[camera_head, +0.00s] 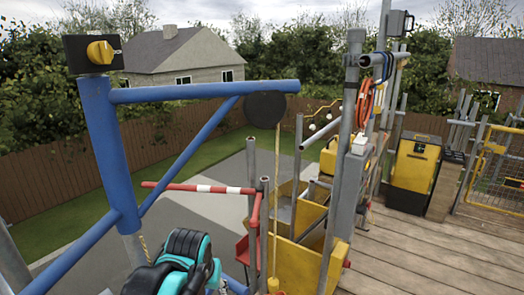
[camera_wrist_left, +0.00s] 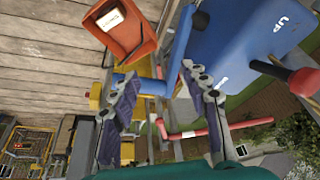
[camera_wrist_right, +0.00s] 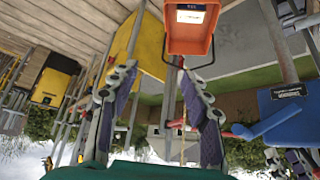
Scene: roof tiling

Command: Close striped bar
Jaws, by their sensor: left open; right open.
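The striped bar (camera_head: 205,188) is red and white and lies about level in the head view. Its left end is free over the grey ground, and its right end meets a red bracket by the grey posts. In the left wrist view a red and white bar (camera_wrist_left: 215,130), seemingly the same one, shows beyond the fingers. My left gripper (camera_head: 180,262), teal and black, is low in the head view, below and apart from the bar. Its spread fingers (camera_wrist_left: 160,73) are empty. My right gripper (camera_wrist_right: 155,68) is open and empty; it is not visible in the head view.
A blue hoist frame (camera_head: 113,150) with a hanging rope (camera_head: 276,190) stands at left and over the bar. A yellow chute (camera_head: 300,262) and grey scaffold posts (camera_head: 343,170) stand right of it. The wooden deck (camera_head: 430,255) is mostly clear at right.

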